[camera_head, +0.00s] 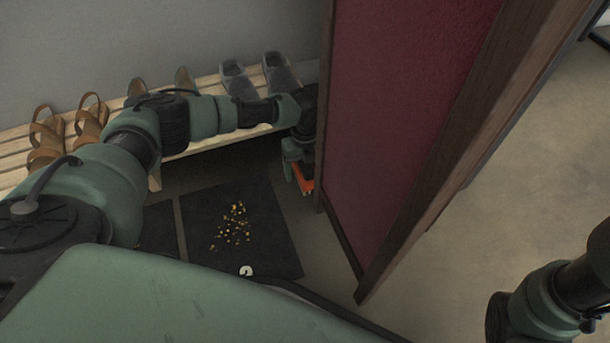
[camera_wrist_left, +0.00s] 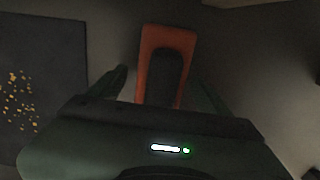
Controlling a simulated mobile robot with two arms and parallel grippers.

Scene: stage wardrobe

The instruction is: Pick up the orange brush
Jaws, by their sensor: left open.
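The orange brush (camera_head: 304,181) shows as a small orange piece low beside the dark red panel, partly hidden by my left gripper and the panel edge. In the left wrist view the brush (camera_wrist_left: 147,62) is an orange block with a dark rounded middle. My left gripper (camera_head: 298,168) points down at it, under the front of the bench. In the left wrist view the open fingers of this gripper (camera_wrist_left: 165,85) lie on either side of the brush's near end. I cannot tell whether they touch it. My right gripper is out of view; only part of that arm shows.
A dark red panel with a wooden frame (camera_head: 405,120) stands close to the right of my left gripper. A slatted bench (camera_head: 205,143) with several shoes stands behind. A dark mat (camera_head: 270,225) with scattered yellow bits and a white curl lies in front. Bare floor is at right.

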